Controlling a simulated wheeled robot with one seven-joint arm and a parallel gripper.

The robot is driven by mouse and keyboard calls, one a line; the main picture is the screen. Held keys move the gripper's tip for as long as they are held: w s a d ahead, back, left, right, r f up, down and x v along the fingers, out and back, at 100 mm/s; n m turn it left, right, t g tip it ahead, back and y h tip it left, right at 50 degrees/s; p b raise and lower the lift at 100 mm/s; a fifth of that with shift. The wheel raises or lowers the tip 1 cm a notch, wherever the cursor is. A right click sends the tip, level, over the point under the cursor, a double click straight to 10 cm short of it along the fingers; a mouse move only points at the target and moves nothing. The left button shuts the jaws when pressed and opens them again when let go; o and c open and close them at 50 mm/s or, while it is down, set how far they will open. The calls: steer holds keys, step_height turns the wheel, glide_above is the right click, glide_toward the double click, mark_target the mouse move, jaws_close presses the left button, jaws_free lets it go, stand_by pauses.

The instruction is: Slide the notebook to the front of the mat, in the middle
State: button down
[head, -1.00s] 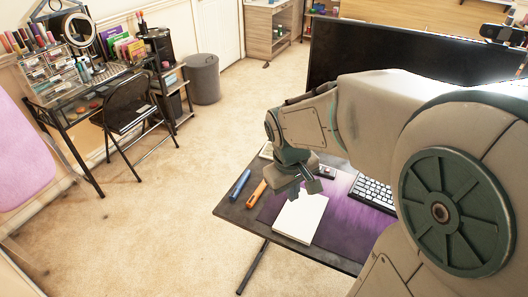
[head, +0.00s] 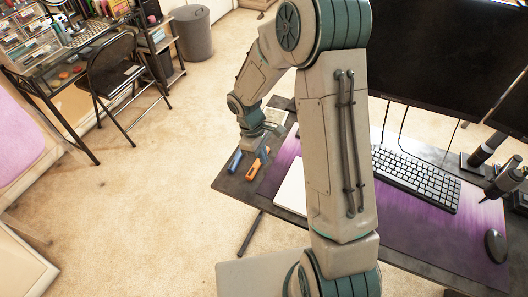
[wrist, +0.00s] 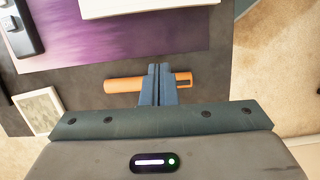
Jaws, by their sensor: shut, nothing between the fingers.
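The white notebook (head: 291,187) lies at the left part of the purple mat (head: 405,219); my arm hides its right part in the head view. One end of it shows at the top of the wrist view (wrist: 150,6). The mat's edge also shows in the wrist view (wrist: 110,40). My gripper (wrist: 158,68) is shut and empty, off the mat on its left side, apart from the notebook. Its fingertips overlap an orange object (wrist: 122,85) in the wrist view; I cannot tell if they touch it.
A keyboard (head: 415,178) and mouse (head: 495,246) are on the mat to the right. A small framed card (wrist: 38,110) and a black device (wrist: 25,28) are nearby. Monitors (head: 450,60) stand behind.

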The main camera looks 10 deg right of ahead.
mark_target(280, 180)
steer(key=x, duration=0.6)
steer(key=shift+s, duration=0.1)
steer(key=s+d, duration=0.1)
steer(key=s+d+p, duration=0.1)
steer(key=shift+d+f, duration=0.2)
steer(key=shift+d, duration=0.1)
steer(key=shift+s+d, duration=0.2)
steer(key=shift+d, duration=0.15)
steer(key=shift+f, duration=0.1)
